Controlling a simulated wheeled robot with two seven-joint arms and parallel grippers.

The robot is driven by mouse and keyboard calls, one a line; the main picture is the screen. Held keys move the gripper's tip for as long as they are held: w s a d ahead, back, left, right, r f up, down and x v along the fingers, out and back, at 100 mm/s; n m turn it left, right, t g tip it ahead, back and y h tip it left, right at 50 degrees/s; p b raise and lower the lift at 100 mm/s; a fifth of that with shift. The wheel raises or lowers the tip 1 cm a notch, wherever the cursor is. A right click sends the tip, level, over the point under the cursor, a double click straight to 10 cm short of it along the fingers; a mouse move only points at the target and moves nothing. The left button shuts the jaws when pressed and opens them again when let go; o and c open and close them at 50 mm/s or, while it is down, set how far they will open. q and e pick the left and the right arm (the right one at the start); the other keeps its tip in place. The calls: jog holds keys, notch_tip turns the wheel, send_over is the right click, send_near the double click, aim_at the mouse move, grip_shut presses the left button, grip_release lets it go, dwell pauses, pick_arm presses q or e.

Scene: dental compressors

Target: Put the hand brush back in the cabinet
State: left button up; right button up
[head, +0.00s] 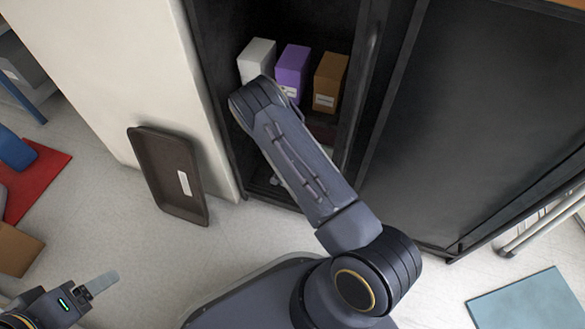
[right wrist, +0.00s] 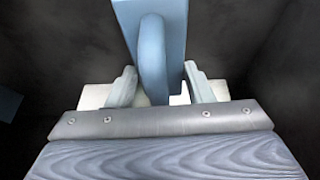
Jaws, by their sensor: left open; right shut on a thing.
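The black cabinet (head: 398,90) stands open at the back, and my right arm reaches into its dark interior. In the head view my right gripper is hidden behind the arm and the cabinet. In the right wrist view my right gripper (right wrist: 163,88) is shut on a blue thing with a rounded handle, which I take to be the hand brush (right wrist: 152,45). Dark surfaces surround it there, and I cannot tell whether the brush touches a shelf. My left gripper (head: 92,287) is open and empty, low at the left, over the floor.
White (head: 257,60), purple (head: 292,70) and orange-brown (head: 329,84) boxes stand on a cabinet shelf. A dark brown tray (head: 170,205) leans by the pale wall. A red mat (head: 45,180) and a blue-grey mat (head: 530,303) lie on the floor.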

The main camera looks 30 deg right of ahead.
jog(key=shift+f, duration=0.8)
jog(key=o, duration=1.1)
jog(key=p+v, duration=0.4)
jog(key=v, duration=0.7)
jog(key=shift+s+a+r+p, duration=0.1)
jog(key=shift+a+r+p, duration=0.1)
jog(key=shift+r+p, duration=0.3)
